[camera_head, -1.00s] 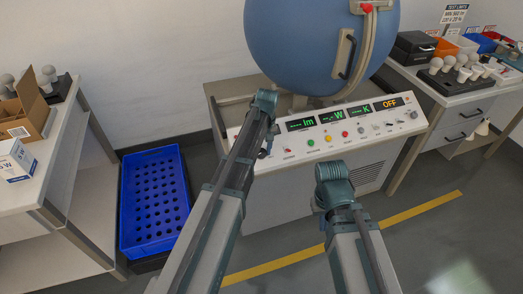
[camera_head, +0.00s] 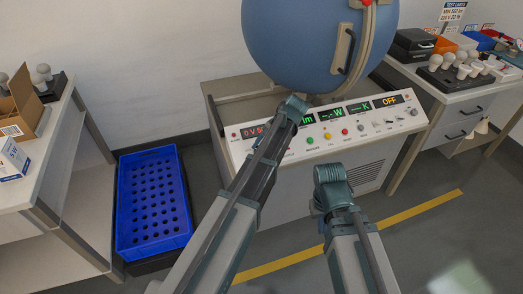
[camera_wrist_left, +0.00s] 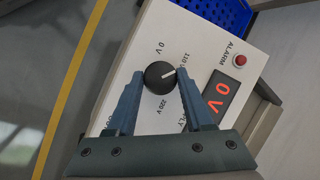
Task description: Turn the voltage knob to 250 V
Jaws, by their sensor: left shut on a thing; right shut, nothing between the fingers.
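There the left arm hides the knob. My right gripper (camera_head: 333,185) is shut and empty, in front of the panel.
The control panel (camera_head: 350,128) carries several buttons and green displays below a blue sphere (camera_head: 310,45). A blue crate (camera_head: 153,200) stands on the floor at left. Side tables with bulbs stand left and right. A red ALARM lamp (camera_wrist_left: 240,61) is near the display.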

